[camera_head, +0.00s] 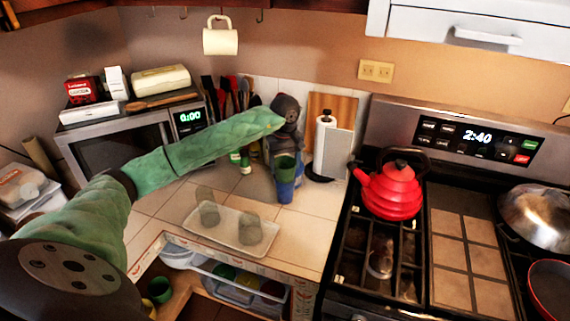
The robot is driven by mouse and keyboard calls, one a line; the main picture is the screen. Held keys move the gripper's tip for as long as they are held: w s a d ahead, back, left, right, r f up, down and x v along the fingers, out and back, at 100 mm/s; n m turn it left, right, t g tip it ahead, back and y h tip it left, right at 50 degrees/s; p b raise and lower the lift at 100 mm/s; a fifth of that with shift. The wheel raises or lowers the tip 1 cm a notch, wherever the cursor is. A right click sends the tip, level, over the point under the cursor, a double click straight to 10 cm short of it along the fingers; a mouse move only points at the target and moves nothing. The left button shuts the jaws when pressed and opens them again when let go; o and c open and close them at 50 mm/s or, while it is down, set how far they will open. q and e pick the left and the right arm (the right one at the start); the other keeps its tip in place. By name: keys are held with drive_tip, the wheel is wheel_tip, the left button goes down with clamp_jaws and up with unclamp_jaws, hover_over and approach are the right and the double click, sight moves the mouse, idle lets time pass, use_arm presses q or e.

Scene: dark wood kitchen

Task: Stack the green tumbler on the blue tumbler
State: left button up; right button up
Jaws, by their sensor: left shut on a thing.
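The green tumbler (286,168) is upright at the back of the counter, directly above the blue tumbler (285,191). Its lower part meets or sits inside the blue tumbler's top; I cannot tell whether it rests there. The blue tumbler stands upright on the tiled counter. My left arm reaches in from the left, and my left gripper (284,152) points down at the green tumbler, shut on it. The fingertips are small and dark, partly lost against the things behind. My right gripper is not in view.
A clear tray (226,237) with two grey glasses lies in front on the counter. A paper towel roll (323,145) stands right of the tumblers, near the stove with a red kettle (391,188). Bottles and utensils stand behind. A microwave (125,140) is at left.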

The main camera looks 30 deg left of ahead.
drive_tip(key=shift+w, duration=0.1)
use_arm(q)
drive_tip(key=o, duration=1.2)
drive_tip(key=shift+o, duration=0.2)
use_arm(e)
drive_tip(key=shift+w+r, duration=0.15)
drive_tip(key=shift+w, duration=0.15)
use_arm(q)
drive_tip(key=shift+r, duration=0.1)
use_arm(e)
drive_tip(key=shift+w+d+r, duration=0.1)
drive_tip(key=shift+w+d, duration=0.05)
use_arm(q)
drive_tip(key=shift+p, duration=0.3)
